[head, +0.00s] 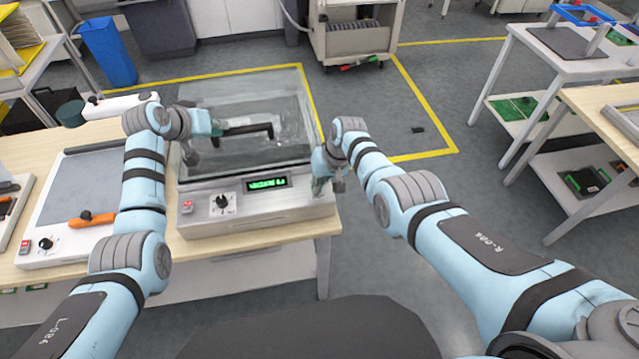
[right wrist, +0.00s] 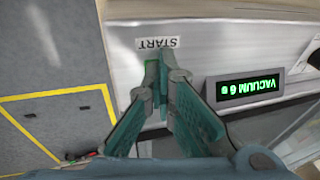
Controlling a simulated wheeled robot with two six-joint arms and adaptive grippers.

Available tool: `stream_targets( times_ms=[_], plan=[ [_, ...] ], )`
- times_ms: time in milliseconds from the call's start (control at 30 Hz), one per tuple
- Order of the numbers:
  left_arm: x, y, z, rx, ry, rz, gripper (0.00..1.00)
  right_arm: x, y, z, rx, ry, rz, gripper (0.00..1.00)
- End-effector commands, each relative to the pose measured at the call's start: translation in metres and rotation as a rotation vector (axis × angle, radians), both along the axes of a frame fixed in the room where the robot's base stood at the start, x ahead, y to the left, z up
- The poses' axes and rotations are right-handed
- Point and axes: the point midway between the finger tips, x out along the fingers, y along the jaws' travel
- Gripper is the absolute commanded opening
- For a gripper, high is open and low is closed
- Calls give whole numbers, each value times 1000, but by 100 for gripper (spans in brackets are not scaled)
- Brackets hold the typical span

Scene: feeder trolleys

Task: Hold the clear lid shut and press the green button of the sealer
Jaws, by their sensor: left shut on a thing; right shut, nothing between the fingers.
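The sealer (head: 275,208) stands on the wooden bench, with its clear lid (head: 285,95) appearing down over the chamber. The lid's black handle (head: 250,131) shows at the middle. My left gripper (head: 217,128) is shut at the handle's left end. My right gripper (head: 324,178) is shut and empty at the right end of the sealer's front. In the right wrist view its fingertips (right wrist: 164,76) are at the green button (right wrist: 151,72), below the START label (right wrist: 157,43); they partly hide the button, and contact is hard to tell. The lit green display (right wrist: 248,88) reads VACUUM 6, its last digit unclear.
A blue bin (head: 108,52) and a grey trolley (head: 352,42) stand behind. White tables (head: 565,65) are at the right. The floor right of the bench is mostly clear.

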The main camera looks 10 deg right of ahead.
Motion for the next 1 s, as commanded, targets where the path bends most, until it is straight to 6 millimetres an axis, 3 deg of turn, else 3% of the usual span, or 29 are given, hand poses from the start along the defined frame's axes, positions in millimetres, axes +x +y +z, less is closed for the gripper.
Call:
stream_targets(
  times_ms=[33,633,1000],
  plan=[
    [-4,1,-10,6,19,-1,0,-2,0,-3,-1,7,1,0],
    [-4,1,-10,7,20,-2,0,-1,-1,64,0,1,-1,0],
    [-4,1,-8,7,20,-2,0,-1,0,68,-1,2,-1,0]
  ],
)
